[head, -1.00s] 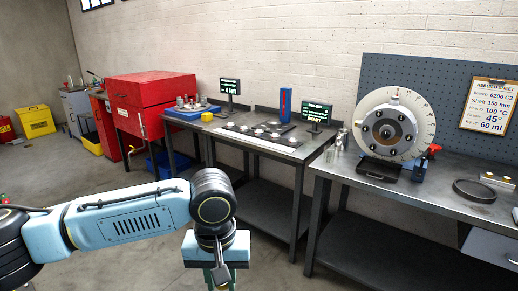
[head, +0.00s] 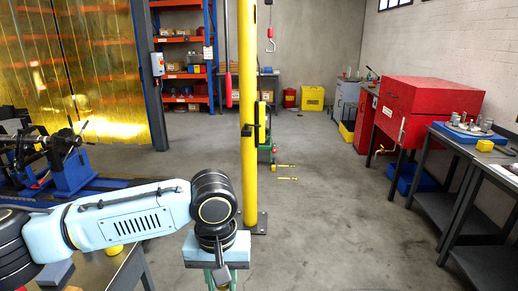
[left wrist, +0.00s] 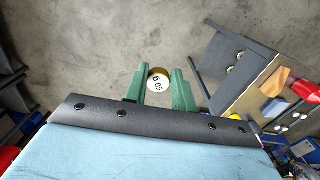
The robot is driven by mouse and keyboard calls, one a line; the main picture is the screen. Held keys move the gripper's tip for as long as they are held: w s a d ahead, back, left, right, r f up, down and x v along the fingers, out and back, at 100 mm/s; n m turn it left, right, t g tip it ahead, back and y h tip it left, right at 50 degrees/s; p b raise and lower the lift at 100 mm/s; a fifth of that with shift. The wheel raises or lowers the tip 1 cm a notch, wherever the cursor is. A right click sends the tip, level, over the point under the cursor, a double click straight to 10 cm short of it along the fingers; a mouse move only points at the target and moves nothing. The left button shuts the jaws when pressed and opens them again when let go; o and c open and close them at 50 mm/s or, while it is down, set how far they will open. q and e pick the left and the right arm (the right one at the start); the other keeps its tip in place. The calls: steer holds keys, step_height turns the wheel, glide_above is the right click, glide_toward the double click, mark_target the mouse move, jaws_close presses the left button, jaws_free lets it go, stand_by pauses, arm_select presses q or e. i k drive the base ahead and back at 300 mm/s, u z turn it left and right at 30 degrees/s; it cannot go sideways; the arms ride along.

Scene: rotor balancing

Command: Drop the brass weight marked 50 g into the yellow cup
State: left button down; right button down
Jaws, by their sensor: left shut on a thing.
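My left gripper (head: 222,283) hangs low in the head view, with its fingertips cut off by the bottom edge. In the left wrist view its green fingers (left wrist: 159,90) are shut on the brass weight (left wrist: 158,79), whose pale top face reads 50 g. The weight is held above the bare floor, and it is not visible in the head view. A small yellow thing (head: 113,250) shows behind my left arm on a table at lower left; it is too hidden to tell whether it is the yellow cup. My right gripper is not in view.
A wooden-topped table (head: 130,268) stands at lower left, partly behind my arm. A yellow post (head: 247,120) rises from the floor ahead. A red cabinet (head: 430,110) and dark workbenches (head: 470,150) stand at right. The floor (head: 340,220) between is clear.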

mark_target(115, 249)
steer(key=u, duration=0.65)
steer(key=i, duration=1.5)
